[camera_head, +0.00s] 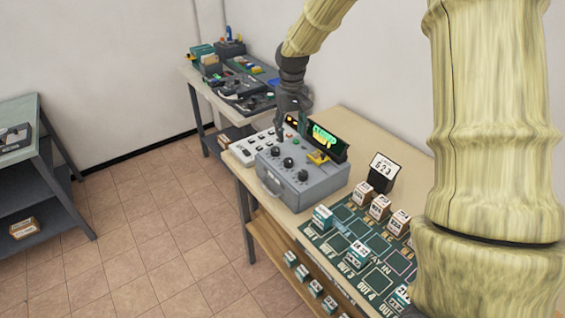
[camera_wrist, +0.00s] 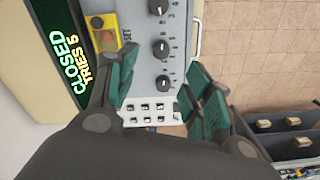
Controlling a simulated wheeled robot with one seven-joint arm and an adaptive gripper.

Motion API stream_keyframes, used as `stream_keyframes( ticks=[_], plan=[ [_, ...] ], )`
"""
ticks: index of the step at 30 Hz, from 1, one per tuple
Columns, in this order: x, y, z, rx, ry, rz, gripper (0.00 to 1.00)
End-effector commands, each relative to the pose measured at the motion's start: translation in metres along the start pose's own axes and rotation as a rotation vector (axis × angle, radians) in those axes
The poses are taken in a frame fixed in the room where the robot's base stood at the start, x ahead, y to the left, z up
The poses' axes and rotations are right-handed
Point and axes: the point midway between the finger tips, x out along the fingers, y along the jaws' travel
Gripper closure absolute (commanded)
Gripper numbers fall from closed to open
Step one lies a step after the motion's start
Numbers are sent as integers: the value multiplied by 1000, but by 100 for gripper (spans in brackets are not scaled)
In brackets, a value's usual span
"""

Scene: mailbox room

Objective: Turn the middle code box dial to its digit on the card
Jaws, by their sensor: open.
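The grey code box (camera_head: 300,188) stands on the table with three black dials in a row. The middle dial (camera_head: 289,162) lies between the other two; it also shows in the wrist view (camera_wrist: 160,48), where its pointer setting is too small to read surely. The card (camera_head: 383,167) stands behind the box to the right and seems to read 6 2 3. My gripper (camera_head: 293,118) is above the box's far left end. In the wrist view its green-padded fingers (camera_wrist: 161,70) are apart and empty, with the end dial (camera_wrist: 164,82) seen between them.
A display (camera_wrist: 68,55) behind the dials reads CLOSED, TRIES 5. A yellow part (camera_head: 318,157) sits on the box beside it. A white keypad unit (camera_head: 250,150) is left of the box. A green sorting mat (camera_head: 345,262) with small boxes lies to the right.

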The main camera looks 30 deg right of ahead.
Motion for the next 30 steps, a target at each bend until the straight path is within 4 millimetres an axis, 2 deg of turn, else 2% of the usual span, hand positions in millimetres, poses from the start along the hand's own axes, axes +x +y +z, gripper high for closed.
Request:
stream_keyframes(
  ticks=[1, 10, 24, 30],
  plan=[
    [8, -1, 0, -1, 1, 0, 49],
    [22, -8, -2, -10, -2, 0, 49],
    [85, -7, -1, -9, -3, 0, 49],
    [106, -6, -2, -8, -1, 1, 49]
  ],
)
